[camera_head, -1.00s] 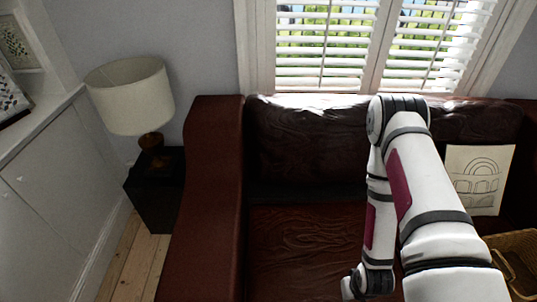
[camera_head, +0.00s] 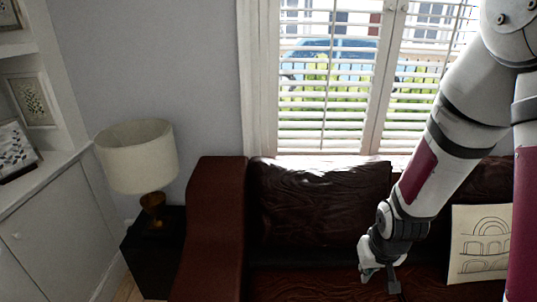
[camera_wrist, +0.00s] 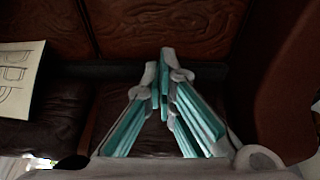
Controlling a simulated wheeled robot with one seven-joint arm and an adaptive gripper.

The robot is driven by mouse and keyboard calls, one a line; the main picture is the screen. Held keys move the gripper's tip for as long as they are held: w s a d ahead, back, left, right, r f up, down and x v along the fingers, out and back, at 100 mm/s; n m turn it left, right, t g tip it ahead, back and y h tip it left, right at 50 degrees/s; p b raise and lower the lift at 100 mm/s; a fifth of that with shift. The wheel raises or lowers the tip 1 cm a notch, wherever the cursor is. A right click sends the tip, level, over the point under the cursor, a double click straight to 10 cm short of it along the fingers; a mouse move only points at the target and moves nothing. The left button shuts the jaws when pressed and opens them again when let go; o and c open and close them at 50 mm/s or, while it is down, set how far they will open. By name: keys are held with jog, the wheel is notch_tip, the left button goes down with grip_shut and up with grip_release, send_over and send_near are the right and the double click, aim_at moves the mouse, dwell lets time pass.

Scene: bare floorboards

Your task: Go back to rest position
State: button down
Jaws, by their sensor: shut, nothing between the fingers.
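My gripper (camera_head: 380,280) hangs at the end of my arm in the head view, in front of the dark red leather sofa (camera_head: 215,225). In the wrist view my gripper (camera_wrist: 163,100) has its teal-lined fingers brought together at the tips, with nothing between them. The sofa's leather (camera_wrist: 165,25) fills most of the background there. I cannot tell how far the fingertips are from the sofa.
A white-shaded lamp (camera_head: 137,157) stands on a black side table (camera_head: 152,250) left of the sofa. A drawing of arches (camera_head: 480,243) leans on the sofa at right, and also shows in the wrist view (camera_wrist: 18,80). A shuttered window (camera_head: 330,90) is behind.

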jog(key=w+a+v, duration=0.1)
jog(key=v, duration=0.9)
jog(key=s+a+r+t, duration=0.1)
jog(key=s+a+r, duration=0.1)
jog(key=s+r, duration=1.4)
jog(key=shift+s+a+y, duration=0.3)
jog(key=shift+s+a, duration=0.05)
jog(key=shift+a, duration=0.05)
jog(key=shift+w+d+f, duration=0.1)
